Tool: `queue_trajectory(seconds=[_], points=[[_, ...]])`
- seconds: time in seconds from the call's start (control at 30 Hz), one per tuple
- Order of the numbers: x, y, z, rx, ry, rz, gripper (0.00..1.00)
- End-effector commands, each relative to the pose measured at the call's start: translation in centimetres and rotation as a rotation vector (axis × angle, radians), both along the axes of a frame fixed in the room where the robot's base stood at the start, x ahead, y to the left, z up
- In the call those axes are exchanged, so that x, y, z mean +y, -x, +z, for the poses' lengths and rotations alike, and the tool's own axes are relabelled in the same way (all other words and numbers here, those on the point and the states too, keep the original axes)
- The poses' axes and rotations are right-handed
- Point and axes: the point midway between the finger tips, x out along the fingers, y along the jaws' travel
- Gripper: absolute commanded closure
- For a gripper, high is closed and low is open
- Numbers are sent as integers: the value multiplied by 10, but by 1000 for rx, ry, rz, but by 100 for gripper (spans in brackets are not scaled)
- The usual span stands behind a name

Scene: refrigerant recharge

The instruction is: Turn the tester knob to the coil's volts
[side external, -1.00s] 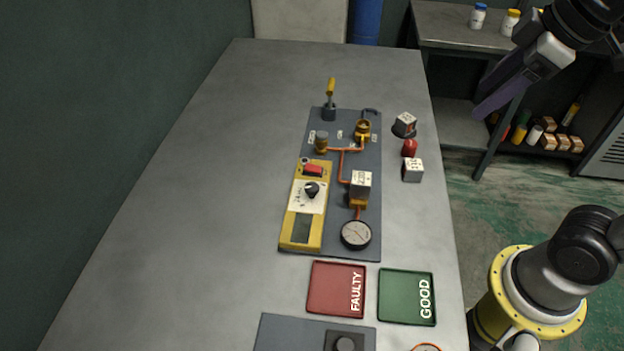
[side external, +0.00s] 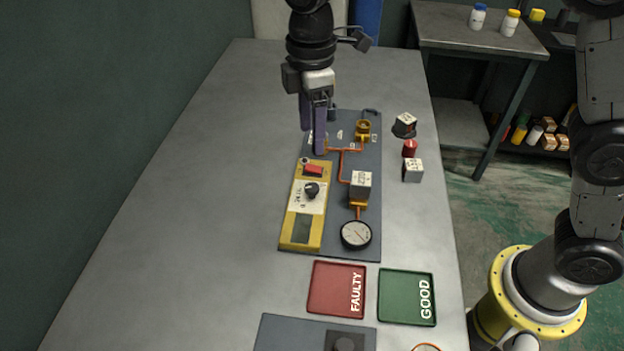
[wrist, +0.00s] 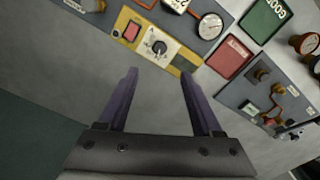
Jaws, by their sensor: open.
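The yellow tester (side external: 303,227) lies on the left part of a dark board on the table. Its black knob (side external: 312,190) sits on a white dial face; the knob's setting is too small to read. The knob also shows in the wrist view (wrist: 158,47), beyond the fingertips. A coil block with printed white faces (side external: 361,184) stands on the copper pipe right of the tester; I cannot read its volts for sure. My gripper (side external: 313,150) is open and empty, pointing down above the board, behind the tester's far end. Its purple fingers (wrist: 162,85) are apart.
A black gauge (side external: 356,235) sits on the board (side external: 371,150). Two printed blocks (side external: 413,170) and a red part (side external: 409,148) stand to its right. A red FAULTY tray (side external: 325,303) and a green GOOD tray (side external: 392,311) lie in front. The table's left side is clear.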

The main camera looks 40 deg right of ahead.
Motion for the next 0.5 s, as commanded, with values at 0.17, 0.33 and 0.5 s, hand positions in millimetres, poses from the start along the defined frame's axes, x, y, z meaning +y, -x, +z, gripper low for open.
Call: queue_trajectory(seconds=[0.17,0.33,0.5], points=[[-1,1,-21,3,1,-1,33],[-1,2,-55,4,2,-2,33],[-1,1,-88,3,1,-2,33]])
